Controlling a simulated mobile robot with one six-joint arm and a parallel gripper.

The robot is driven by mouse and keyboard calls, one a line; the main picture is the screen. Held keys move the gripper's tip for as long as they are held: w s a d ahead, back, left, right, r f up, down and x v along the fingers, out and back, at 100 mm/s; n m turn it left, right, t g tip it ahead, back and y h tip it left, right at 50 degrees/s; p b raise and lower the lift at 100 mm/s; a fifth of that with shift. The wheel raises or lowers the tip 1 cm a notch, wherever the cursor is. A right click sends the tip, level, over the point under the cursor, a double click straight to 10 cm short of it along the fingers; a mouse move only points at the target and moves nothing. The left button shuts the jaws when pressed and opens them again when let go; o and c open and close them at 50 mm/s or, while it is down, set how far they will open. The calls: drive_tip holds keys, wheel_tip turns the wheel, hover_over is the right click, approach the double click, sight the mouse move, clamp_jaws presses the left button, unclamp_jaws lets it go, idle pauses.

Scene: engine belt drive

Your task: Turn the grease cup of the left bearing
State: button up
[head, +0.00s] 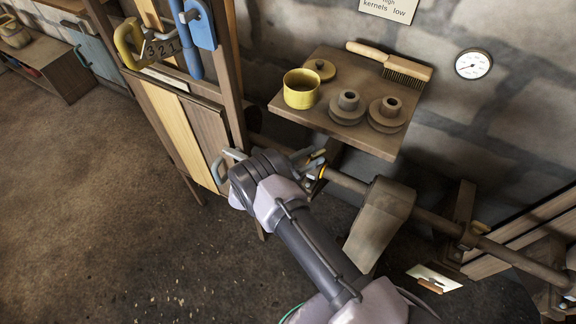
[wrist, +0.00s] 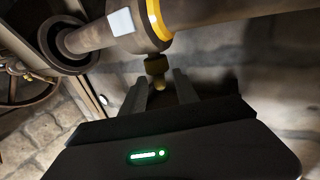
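A small brass grease cup (wrist: 157,68) hangs under a bearing housing (wrist: 125,40) with a yellow ring (wrist: 158,18) in the wrist view. My gripper (wrist: 161,82) is open below it. Its two fingertips lie on either side of the cup's lower end, with a visible gap at each side; I cannot tell how far up they reach. In the head view my gripper (head: 312,166) is at the left part of the shaft, beside the yellow ring (head: 322,172). The cup is hidden there.
The shaft (head: 440,222) runs right past a broad belt (head: 378,225) to another bearing with a brass cup (head: 478,227). A shelf (head: 330,125) with a yellow pot (head: 301,88), flanged parts and a brush (head: 400,68) overhangs behind. A wooden frame (head: 225,80) stands left. Floor at left is clear.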

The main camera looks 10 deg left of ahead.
drive_tip(key=p+v, duration=0.1)
drive_tip(key=v, duration=1)
drive_tip(key=shift+s+a, duration=0.25)
drive_tip(key=shift+a, duration=0.05)
